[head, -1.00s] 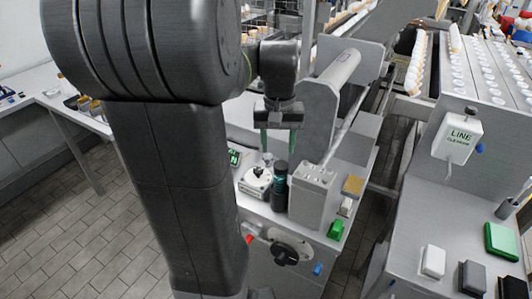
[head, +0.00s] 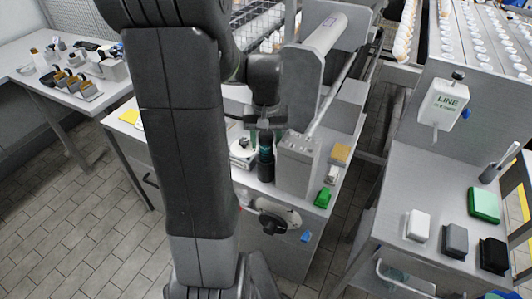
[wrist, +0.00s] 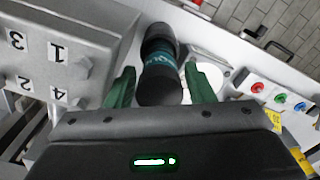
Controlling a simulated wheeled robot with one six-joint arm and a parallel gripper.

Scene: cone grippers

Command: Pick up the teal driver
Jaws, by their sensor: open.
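The teal driver (head: 265,164) is a dark cylinder with a teal band. It stands upright on the grey machine top, between a white dial device and a grey box. In the wrist view the driver (wrist: 160,68) shows between the two green fingers of my gripper (wrist: 160,88). In the head view my gripper (head: 266,142) is right above and around the driver's upper end, its fingers pointing down. My gripper is open, with a finger on each side of the driver. Whether a finger touches it cannot be told.
The grey box (head: 297,165) stands close on the driver's right and shows numbers in the wrist view. The white device (head: 242,153) stands close on its left. A green block (head: 323,197) and a tan block (head: 341,152) lie further right.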

